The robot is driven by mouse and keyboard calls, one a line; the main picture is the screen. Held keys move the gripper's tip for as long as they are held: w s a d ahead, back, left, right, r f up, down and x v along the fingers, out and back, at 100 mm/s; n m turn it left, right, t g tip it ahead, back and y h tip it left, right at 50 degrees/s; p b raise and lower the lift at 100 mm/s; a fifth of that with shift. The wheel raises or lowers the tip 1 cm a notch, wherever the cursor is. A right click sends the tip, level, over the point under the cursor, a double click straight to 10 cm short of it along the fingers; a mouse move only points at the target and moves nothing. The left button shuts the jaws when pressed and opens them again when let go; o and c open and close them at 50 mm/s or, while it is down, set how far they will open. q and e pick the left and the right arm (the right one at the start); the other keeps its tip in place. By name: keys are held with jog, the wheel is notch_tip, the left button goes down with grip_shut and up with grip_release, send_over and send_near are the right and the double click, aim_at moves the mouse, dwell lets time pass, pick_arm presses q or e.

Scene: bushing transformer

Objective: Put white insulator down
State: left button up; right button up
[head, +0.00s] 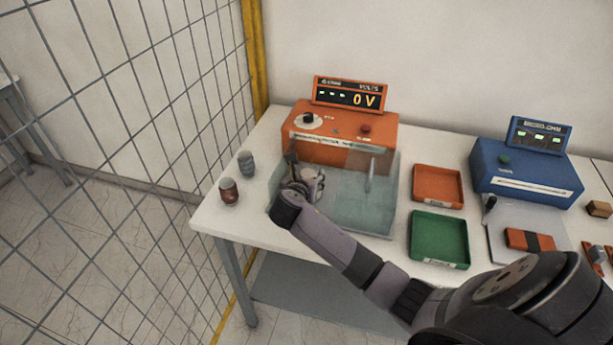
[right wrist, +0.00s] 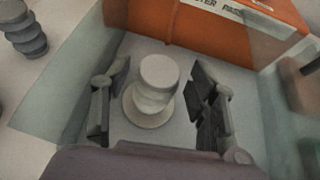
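The white insulator (right wrist: 157,82) stands upright on the floor of the clear-walled bay (head: 352,212) in front of the orange tester (head: 345,128). My right gripper (right wrist: 158,100) is around it from above, with one finger on each side. Gaps show between the fingers and the insulator, so the gripper is open. In the head view my right gripper (head: 306,180) is inside the left part of the bay and mostly hides the insulator. My left gripper is out of view.
A grey insulator (head: 246,164) and a brown insulator (head: 229,191) stand left of the bay. An orange tray (head: 437,200) and a green tray (head: 439,258) lie to its right. A blue meter (head: 525,180) stands farther right. The bay's clear walls surround my gripper closely.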

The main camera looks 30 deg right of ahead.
jog(key=shift+o, duration=0.8)
jog(key=shift+r, duration=0.1)
jog(key=b+v, duration=0.1)
jog(key=v, duration=1.1)
